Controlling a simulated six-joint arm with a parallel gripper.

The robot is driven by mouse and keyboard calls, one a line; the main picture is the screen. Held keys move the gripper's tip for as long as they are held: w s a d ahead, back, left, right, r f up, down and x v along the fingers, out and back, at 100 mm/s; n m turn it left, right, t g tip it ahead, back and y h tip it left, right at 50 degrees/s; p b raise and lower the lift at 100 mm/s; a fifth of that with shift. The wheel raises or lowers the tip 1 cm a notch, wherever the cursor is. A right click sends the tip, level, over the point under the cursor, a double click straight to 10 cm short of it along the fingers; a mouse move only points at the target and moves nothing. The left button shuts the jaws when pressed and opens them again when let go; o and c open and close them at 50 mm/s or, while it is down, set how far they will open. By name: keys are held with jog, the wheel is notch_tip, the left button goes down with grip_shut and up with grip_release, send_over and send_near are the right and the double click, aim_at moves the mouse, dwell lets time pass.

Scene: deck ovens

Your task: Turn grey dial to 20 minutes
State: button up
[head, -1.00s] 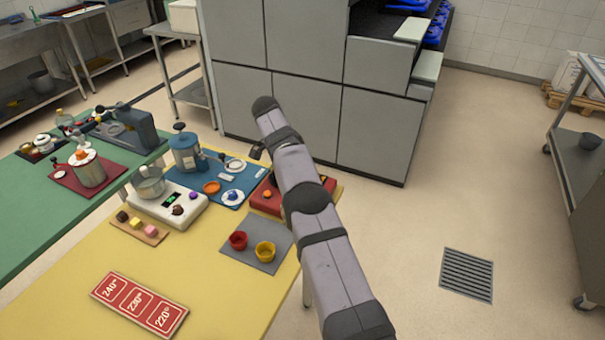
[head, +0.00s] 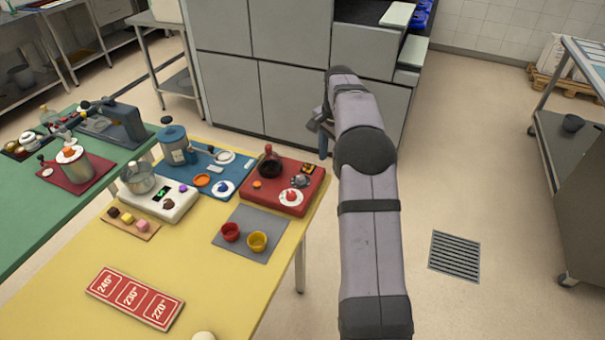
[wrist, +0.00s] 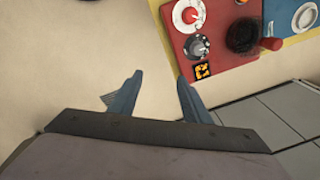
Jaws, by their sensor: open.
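The grey dial (head: 300,181) sits on the red panel (head: 258,207) at the right end of the yellow table. It also shows in the wrist view (wrist: 197,46), on the red panel there (wrist: 228,78), but its setting is too small to read. My gripper (wrist: 160,80) is open and empty, with its two blue fingers apart. Its right finger is close to the panel's edge in the wrist picture, and the dial is above the fingertips. In the head view my gripper (head: 318,140) hangs right of the panel, partly hidden by my arm.
Red and yellow cups (head: 257,242) stand on a grey mat in front. Floor right of the table is clear.

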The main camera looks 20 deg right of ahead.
jog(key=a+f+n+y, duration=0.2)
jog(key=a+f+n, duration=0.2)
jog(key=n, duration=0.2)
jog(key=n+t, duration=0.3)
jog(key=n, duration=0.9)
send_near(301, 177)
jog(key=shift+a+f, duration=0.15)
jog(key=shift+f, duration=0.2)
jog(key=shift+p+x, duration=1.4)
jog(key=shift+x, duration=2.3)
jog(key=c, duration=1)
